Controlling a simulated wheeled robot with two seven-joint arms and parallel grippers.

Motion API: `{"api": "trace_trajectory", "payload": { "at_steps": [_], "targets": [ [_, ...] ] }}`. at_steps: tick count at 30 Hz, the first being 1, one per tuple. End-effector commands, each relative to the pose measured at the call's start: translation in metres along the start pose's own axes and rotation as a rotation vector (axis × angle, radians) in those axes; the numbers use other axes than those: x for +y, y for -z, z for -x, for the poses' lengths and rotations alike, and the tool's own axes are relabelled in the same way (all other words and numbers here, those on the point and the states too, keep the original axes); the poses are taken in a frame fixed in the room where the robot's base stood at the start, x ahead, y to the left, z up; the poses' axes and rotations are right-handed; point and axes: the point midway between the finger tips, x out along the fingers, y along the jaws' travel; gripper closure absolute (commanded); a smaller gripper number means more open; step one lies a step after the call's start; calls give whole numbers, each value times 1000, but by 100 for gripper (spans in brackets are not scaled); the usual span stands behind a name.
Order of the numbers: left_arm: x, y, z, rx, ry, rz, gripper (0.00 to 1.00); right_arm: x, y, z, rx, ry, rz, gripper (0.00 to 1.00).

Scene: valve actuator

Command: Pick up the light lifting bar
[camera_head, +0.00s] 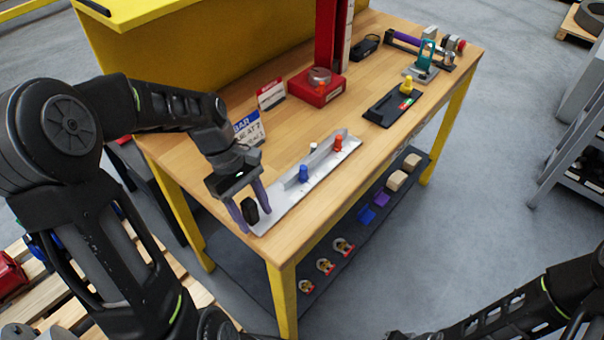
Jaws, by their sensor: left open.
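A long light-grey bar (291,206) lies along the front edge of the wooden table; it best fits the light lifting bar. It has a raised web, a blue peg (304,173) and a red peg (338,142). A black knob-like piece (250,211) shows at its near left end. My left gripper (250,212) points down at that end, open, with its two purple-grey fingers on either side of the black piece. I cannot tell whether the fingers touch it. My right arm enters at the lower right, and its gripper is out of view.
A red box (318,88), a black tray (391,108) with a yellow knob and a purple-handled bar (406,40) are farther back. A lower shelf (334,261) holds small parts.

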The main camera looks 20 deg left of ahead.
Motion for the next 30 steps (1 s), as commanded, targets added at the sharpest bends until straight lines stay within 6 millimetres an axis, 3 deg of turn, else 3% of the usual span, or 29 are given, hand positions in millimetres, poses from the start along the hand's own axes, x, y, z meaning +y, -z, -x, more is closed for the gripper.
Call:
{"api": "trace_trajectory", "payload": {
  "at_steps": [4, 23, 30],
  "targets": [
    [0, 0, 0, 0, 0, 0, 49, 0, 0, 0, 0, 0, 0, 100],
    [0, 0, 0, 0, 0, 0, 100, 0, 0, 0, 0, 0, 0, 100],
    [0, 0, 0, 0, 0, 0, 100, 0, 0, 0, 0, 0, 0, 100]
  ]
}}
